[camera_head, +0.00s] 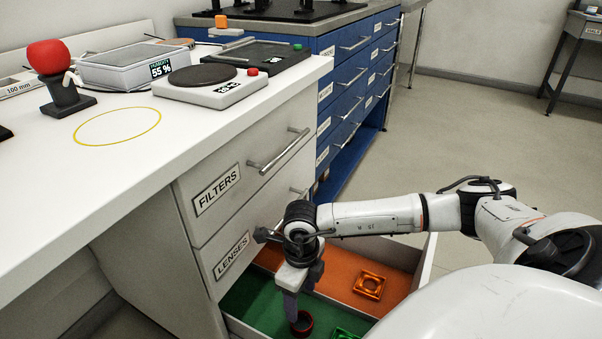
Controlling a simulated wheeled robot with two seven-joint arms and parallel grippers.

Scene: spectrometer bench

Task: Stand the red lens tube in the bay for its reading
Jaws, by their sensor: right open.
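A short, dark red ring-shaped tube (302,326), which looks like the red lens tube, stands on the green floor of an open drawer (262,312). My right gripper (293,308) points down into the drawer, its fingers right at the tube's left rim. It is open, and one finger hides the other. Whether a finger touches the tube or reaches inside it cannot be told. My left gripper is out of view. I cannot make out which place is the reading bay.
Orange (369,284) and green (345,334) square holders lie in the drawer. Closed drawers labelled FILTERS (216,188) and LENSES (231,255) sit above. The white bench carries a yellow circle (117,109), a round-plate device (213,94), a humidity box (130,55) and a red knob (48,57).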

